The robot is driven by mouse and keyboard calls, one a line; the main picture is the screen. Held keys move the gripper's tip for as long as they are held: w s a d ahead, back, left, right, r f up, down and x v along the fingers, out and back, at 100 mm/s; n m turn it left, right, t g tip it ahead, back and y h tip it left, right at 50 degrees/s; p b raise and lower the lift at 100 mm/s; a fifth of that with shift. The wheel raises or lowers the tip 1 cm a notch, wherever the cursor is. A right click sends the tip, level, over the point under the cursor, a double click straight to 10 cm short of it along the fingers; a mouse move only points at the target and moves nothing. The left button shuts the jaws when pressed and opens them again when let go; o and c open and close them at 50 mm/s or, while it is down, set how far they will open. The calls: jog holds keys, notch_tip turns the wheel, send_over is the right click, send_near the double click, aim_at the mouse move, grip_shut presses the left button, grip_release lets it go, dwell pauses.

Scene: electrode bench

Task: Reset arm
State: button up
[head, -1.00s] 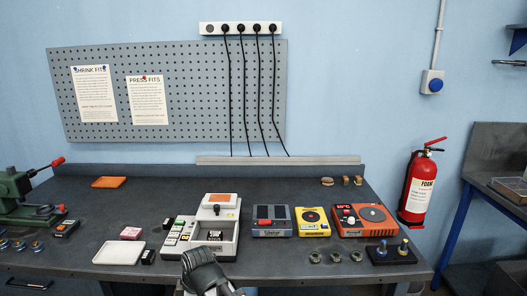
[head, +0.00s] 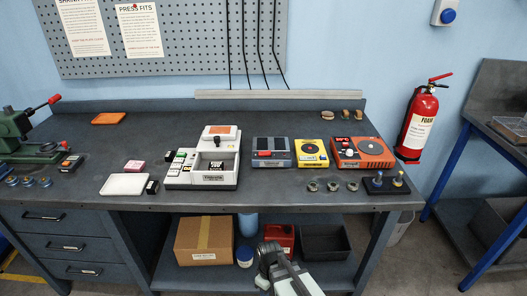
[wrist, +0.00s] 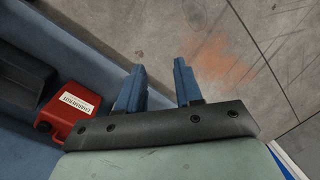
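My arm shows low in the head view, in front of the bench's lower shelf, below the bench top. In the wrist view my gripper (wrist: 158,88) points at the concrete floor. Its two blue fingers stand apart with nothing between them. The fingertips cannot be made out in the head view. The bench (head: 290,115) carries a white device with a grey bay (head: 214,165), a grey unit (head: 273,152), a yellow unit (head: 311,152) and an orange unit (head: 362,152).
Under the bench are a cardboard box (head: 204,241), a red container (head: 280,236), also in the wrist view (wrist: 68,112), and a dark bin (head: 325,241). A green press (head: 25,140) stands at left. A fire extinguisher (head: 418,120) hangs at right. The floor below my gripper is clear.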

jog(key=s+d+f+m+g, duration=0.2)
jog(key=s+d+f+m, duration=0.3)
jog(key=s, duration=0.6)
jog(key=s+d+f+m+g, duration=0.3)
jog(key=s+d+f+m, duration=0.2)
jog(key=s+d+f, duration=0.5)
jog(key=s, duration=0.2)
jog(key=shift+s+d+f+m, duration=0.15)
jog(key=shift+s+f+m, duration=0.15)
